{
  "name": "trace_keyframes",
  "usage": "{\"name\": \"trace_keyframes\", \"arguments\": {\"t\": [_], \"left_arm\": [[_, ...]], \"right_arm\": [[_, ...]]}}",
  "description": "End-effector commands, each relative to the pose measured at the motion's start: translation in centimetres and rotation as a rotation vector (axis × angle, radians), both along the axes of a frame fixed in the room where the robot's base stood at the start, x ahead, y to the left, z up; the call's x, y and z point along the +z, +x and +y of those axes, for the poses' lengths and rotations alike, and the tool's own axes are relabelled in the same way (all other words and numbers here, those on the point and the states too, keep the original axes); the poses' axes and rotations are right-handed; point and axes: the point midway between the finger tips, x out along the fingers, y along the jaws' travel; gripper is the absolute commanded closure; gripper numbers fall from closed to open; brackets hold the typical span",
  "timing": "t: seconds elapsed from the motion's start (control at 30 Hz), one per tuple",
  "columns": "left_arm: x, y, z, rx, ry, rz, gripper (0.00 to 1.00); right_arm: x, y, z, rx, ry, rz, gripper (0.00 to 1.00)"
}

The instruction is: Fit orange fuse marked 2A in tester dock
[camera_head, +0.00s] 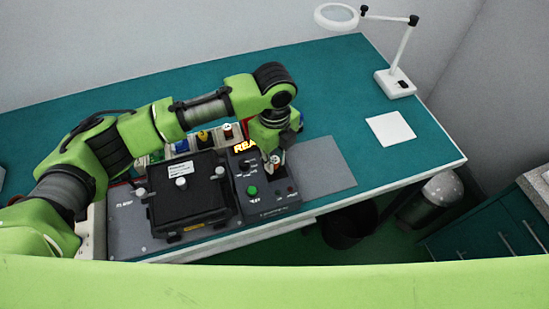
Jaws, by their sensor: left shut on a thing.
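My left gripper (274,158) points down over the right part of the black tester (265,193). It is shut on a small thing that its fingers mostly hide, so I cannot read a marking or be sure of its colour. The tester has a lit orange display (244,146), a green button (252,190), a black knob and a small red light. The dock is hidden under the gripper, and I cannot tell whether the held thing touches it. My right gripper is not in view.
A black case (190,203) with clamps stands left of the tester. Small coloured items (204,137) stand behind it, partly hidden by my arm. A grey mat (325,165) lies right of the tester. A white sheet (390,129) and magnifier lamp (396,83) are farther right on the teal table.

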Motion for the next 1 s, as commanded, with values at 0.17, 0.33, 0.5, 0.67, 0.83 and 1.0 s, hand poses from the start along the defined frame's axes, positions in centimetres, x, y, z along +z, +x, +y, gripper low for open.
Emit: {"name": "trace_keyframes", "arguments": {"t": [0.17, 0.33, 0.5, 0.67, 0.83, 1.0], "left_arm": [[0.03, 0.00, 0.00, 0.000, 0.000, 0.000, 0.97], [-0.03, -0.01, 0.01, 0.000, 0.000, 0.000, 0.97], [-0.18, -0.01, 0.01, 0.000, 0.001, 0.001, 0.97], [-0.28, 0.01, 0.02, 0.000, 0.000, 0.000, 0.97], [-0.29, 0.01, 0.02, 0.000, 0.000, 0.000, 0.97], [-0.28, 0.01, 0.02, 0.000, 0.000, 0.000, 0.63]], "right_arm": [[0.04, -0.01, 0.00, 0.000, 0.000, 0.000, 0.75], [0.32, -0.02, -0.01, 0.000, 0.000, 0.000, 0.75], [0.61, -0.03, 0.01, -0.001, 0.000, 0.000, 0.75], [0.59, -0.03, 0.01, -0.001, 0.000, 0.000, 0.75], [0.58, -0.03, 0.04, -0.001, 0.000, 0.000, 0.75], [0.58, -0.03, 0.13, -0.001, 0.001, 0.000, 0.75]]}}
